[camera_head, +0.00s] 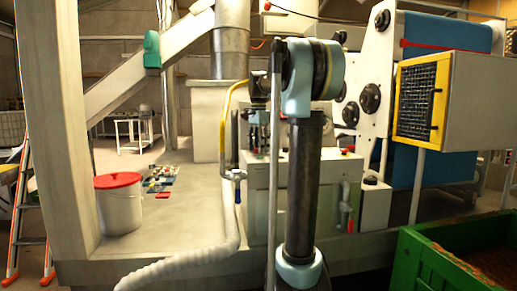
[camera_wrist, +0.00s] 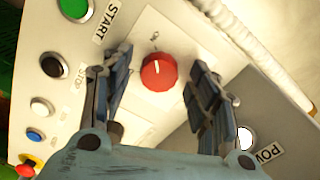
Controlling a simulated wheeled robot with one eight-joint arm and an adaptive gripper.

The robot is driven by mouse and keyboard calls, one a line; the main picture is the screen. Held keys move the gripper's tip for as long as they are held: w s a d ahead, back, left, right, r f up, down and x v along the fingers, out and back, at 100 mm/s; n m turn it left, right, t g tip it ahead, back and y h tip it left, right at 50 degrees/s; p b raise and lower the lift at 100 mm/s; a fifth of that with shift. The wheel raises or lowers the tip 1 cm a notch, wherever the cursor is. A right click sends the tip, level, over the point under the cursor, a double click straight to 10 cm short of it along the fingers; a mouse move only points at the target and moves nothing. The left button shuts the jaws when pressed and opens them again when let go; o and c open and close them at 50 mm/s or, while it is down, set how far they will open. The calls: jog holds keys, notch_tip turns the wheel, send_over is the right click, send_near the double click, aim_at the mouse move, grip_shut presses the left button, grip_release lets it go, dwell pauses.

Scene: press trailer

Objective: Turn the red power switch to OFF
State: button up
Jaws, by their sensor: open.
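The red power switch (camera_wrist: 159,71) is a round red knob with a white pointer line, on a pale panel plate in the wrist view. My gripper (camera_wrist: 158,82) is open, with one dark finger left and one right of the knob. A gap shows between the knob and each finger. I cannot tell how far the fingertips are from the panel. In the head view, my arm blocks much of the control cabinet (camera_head: 258,210), and the knob cannot be made out.
A green START button (camera_wrist: 74,8), a black STOP button (camera_wrist: 53,66) and a red emergency button (camera_wrist: 30,160) line the panel's left side. A pale ribbed hose (camera_wrist: 250,35) passes at upper right. A green bin (camera_head: 420,262) stands at front right in the head view.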

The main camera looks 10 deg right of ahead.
jog(key=shift+c, duration=0.5)
jog(key=c, duration=1)
jog(key=n, duration=0.4)
jog(key=shift+n, duration=0.4)
jog(key=n, duration=0.4)
jog(key=shift+w+n, duration=0.1)
jog(key=shift+n, duration=0.2)
jog(key=n, duration=0.4)
jog(key=shift+n, duration=2.2)
